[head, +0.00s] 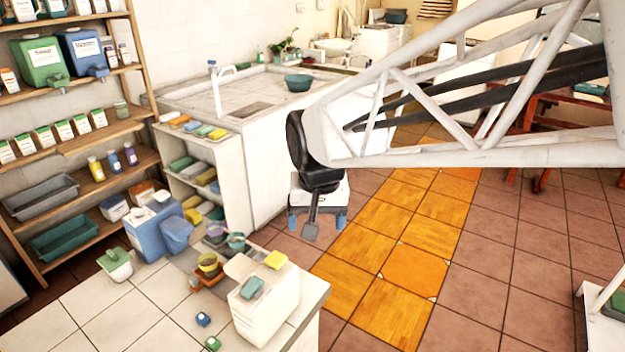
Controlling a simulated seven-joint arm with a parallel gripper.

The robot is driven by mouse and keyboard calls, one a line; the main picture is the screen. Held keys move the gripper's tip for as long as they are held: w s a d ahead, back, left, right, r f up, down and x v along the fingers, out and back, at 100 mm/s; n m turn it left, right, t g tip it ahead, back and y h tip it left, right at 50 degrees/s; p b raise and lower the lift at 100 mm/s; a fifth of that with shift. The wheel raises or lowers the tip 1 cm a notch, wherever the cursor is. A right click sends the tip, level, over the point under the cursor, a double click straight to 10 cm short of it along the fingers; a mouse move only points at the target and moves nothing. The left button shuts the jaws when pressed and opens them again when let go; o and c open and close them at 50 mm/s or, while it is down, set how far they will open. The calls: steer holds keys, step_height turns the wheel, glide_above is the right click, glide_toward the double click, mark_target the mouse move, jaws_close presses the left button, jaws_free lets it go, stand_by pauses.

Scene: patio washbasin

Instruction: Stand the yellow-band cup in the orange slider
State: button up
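A small cup with a yellow band (208,260) is on the tiled counter at lower left, behind the white box. A small orange-brown piece (213,280), which looks like the orange slider, shows just below and in front of it. I cannot tell whether the cup stands in it or behind it. My gripper (316,222) is in the middle of the head view, to the right of the counter and apart from the cup. Its two blue fingertips are spread, with a grey paddle-like part between them and no cup held.
A white box (265,305) with a green and a yellow block on top stands at the counter's front right. A purple cup (216,232) and a teal cup (236,241) stand behind the yellow-band cup. A blue container (155,228) is to the left. Small blue (203,319) and green pieces lie in front.

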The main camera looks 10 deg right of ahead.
steer(key=s+d, duration=0.3)
steer(key=s, duration=0.4)
steer(key=s+d+n, duration=0.1)
steer(key=s+d, duration=0.3)
steer(key=s, duration=0.3)
steer(key=shift+s+d+n+t, duration=0.2)
steer(key=shift+n+t, duration=0.1)
steer(key=shift+t, duration=0.1)
